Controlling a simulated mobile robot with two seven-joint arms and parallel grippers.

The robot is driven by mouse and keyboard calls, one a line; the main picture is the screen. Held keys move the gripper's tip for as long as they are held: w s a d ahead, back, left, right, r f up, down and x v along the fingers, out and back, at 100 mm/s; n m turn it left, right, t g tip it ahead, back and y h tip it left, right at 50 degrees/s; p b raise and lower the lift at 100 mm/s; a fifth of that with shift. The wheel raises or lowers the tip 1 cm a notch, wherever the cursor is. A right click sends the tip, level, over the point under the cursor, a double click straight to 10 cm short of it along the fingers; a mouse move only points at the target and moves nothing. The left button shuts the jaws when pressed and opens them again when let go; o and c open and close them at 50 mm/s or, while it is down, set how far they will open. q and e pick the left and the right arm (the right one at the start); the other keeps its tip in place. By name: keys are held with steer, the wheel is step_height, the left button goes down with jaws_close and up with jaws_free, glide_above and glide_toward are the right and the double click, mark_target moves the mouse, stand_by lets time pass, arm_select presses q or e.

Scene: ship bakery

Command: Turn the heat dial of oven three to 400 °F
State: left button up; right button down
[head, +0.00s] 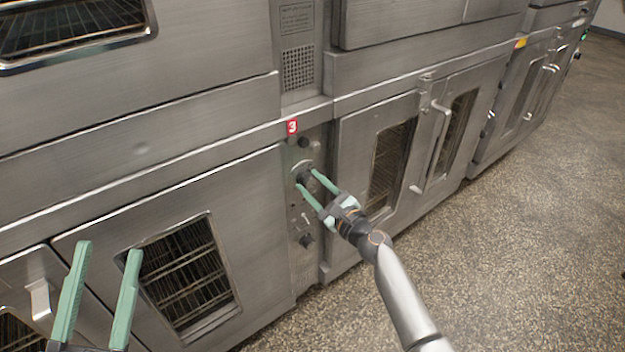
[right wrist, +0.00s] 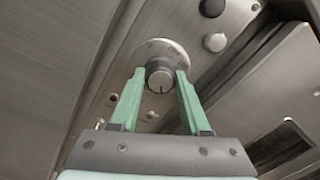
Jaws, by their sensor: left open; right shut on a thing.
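The heat dial (head: 303,175) is a dark knob on a round pale plate, on the narrow control panel below the red label "3" (head: 292,126). My right gripper (head: 307,180) is shut on the dial, one green finger on each side. In the right wrist view the dial (right wrist: 159,78) sits between the fingertips, with a dark mark on its face and the pale scale plate (right wrist: 165,50) behind it. The scale's figures are too small to read. My left gripper (head: 108,247) is open and empty, in front of the lower left oven door.
Oven doors flank the panel; the right one has a long handle (head: 434,150). The speckled floor (head: 520,220) is clear at the right.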

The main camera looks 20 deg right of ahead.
steer(key=m+p, duration=0.1)
steer(key=m, duration=0.2)
steer(key=shift+p, duration=0.35)
arm_select(q)
steer(key=w+a+f+n+g+y, duration=0.1)
steer(key=w+f+n+g+y, duration=0.2)
steer(key=f, duration=0.8)
steer(key=shift+w+n+g+y, duration=0.4)
steer(key=shift+w+n+y, duration=0.25)
steer(key=shift+y, duration=0.55)
arm_select(e)
steer(key=shift+m, duration=0.4)
arm_select(q)
steer(key=shift+s+f, duration=0.1)
arm_select(e)
steer(key=shift+c, duration=1.8)
jaws_free()
steer(key=shift+s, duration=0.1)
